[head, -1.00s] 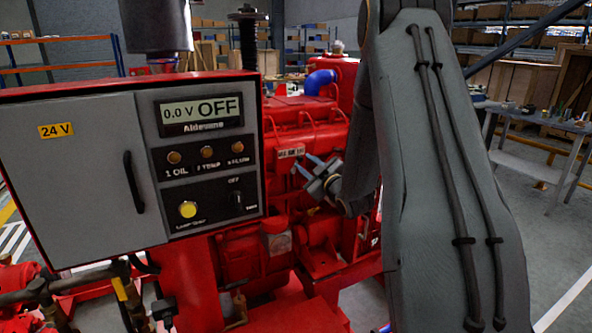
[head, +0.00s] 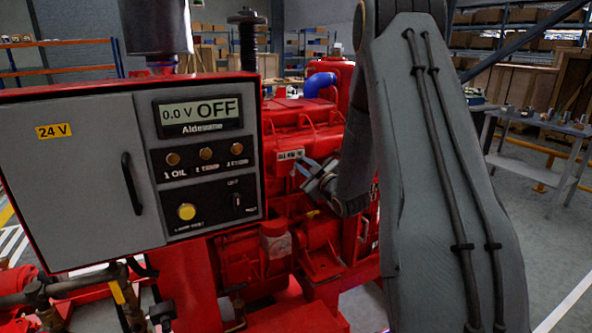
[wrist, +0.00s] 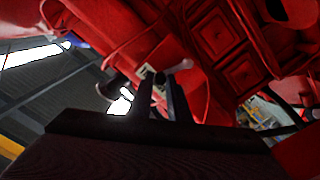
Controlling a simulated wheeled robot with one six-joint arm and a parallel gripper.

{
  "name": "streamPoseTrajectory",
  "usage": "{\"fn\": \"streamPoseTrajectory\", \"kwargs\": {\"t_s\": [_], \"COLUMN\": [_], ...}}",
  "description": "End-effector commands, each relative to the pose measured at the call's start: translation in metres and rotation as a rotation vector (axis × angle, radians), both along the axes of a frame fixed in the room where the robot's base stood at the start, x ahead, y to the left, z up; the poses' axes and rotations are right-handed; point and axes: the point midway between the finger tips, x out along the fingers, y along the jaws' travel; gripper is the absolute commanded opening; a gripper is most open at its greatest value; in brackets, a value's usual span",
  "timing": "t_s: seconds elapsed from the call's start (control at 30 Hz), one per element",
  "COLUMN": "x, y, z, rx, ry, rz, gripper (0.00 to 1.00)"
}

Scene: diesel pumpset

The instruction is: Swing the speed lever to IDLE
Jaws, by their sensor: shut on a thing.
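My gripper (head: 313,170) is at the red engine, right of the control panel, just below a small pale label plate (head: 290,155). In the wrist view its two dark fingers (wrist: 161,98) point up, close together, with a small dark rounded knob (wrist: 159,78) between their tips. This knob looks like the end of the speed lever, and my gripper is shut on it. The rest of the lever is hidden by the fingers. The label plate also shows behind the fingers in the wrist view (wrist: 144,72); its wording is too small to read.
The grey control panel (head: 85,180) in its red frame stands close on the left; its display reads OFF.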

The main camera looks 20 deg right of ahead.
Motion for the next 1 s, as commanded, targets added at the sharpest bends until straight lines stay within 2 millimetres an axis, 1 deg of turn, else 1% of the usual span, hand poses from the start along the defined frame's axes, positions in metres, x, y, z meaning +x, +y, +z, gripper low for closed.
{"fn": "streamPoseTrajectory", "kwargs": {"t_s": [0.2,0.57,1.0], "x": [0.0,0.0,-0.001], "y": [0.007,0.009,0.018], "z": [0.002,0.001,0.002], "rx": [0.0,0.0,0.0], "ry": [0.0,0.002,0.003], "rz": [0.002,0.002,0.003], "gripper": [0.09,0.09,0.09]}}
